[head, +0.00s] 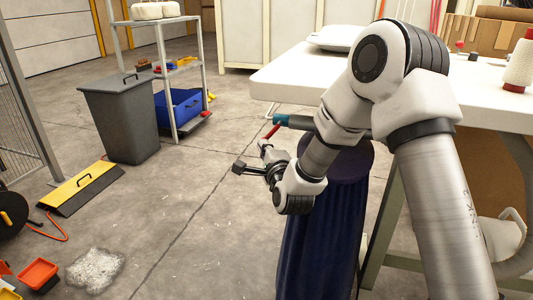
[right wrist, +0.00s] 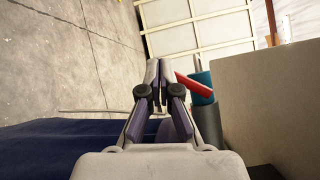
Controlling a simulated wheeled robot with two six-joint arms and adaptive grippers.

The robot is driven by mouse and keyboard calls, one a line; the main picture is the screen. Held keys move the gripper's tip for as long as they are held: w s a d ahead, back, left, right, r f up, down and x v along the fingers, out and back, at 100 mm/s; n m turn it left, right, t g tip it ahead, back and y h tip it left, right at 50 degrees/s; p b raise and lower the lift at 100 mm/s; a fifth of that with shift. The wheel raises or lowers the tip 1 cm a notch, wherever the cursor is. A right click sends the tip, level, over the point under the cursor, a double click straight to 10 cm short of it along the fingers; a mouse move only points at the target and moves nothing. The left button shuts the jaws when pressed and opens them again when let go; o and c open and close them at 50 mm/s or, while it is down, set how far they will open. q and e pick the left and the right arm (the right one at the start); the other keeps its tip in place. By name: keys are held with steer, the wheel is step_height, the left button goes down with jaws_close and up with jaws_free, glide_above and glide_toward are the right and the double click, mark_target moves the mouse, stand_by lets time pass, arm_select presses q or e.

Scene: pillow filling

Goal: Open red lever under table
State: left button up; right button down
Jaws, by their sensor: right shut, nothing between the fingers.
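The red lever (head: 271,132) is on a teal valve fitting (head: 282,120) at a grey pipe (head: 301,123) below the table's near-left edge. In the right wrist view the red lever (right wrist: 194,85) slants beside the right of my fingertips, with the teal fitting (right wrist: 202,82) behind it. My right gripper (head: 264,146) is shut and empty, with its tips close to the lever. The shut fingers also show in the right wrist view (right wrist: 159,72). I cannot tell whether they touch the lever. My left gripper is not in view.
The white table (head: 285,84) overhangs the pipe. A dark blue fabric tube (head: 318,235) hangs below the pipe, close under my right arm. A grey bin (head: 122,120) and a shelf rack (head: 205,75) stand at the back left. The floor left of my gripper is open.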

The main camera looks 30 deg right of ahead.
steer(key=shift+w+a+r+m+t+b, duration=0.2)
steer(key=shift+w+a+m+t+b, duration=0.15)
steer(key=shift+m+b, duration=0.7)
steer(key=shift+w+r+m+t+h+b, duration=0.15)
steer(key=shift+m+t+h+b, duration=0.3)
steer(key=shift+b, duration=0.65)
steer(key=shift+w+a+r+m+t+h+b, duration=0.2)
steer(key=shift+r+m+t+h+b, duration=0.2)
steer(key=shift+m+b, duration=0.7)
steer(key=shift+w+a+r+m+h+b, duration=0.15)
steer(key=shift+r+m+h+b, duration=0.25)
steer(key=shift+m+b, duration=0.35)
stand_by(0.6)
steer(key=shift+b, duration=0.3)
stand_by(1.9)
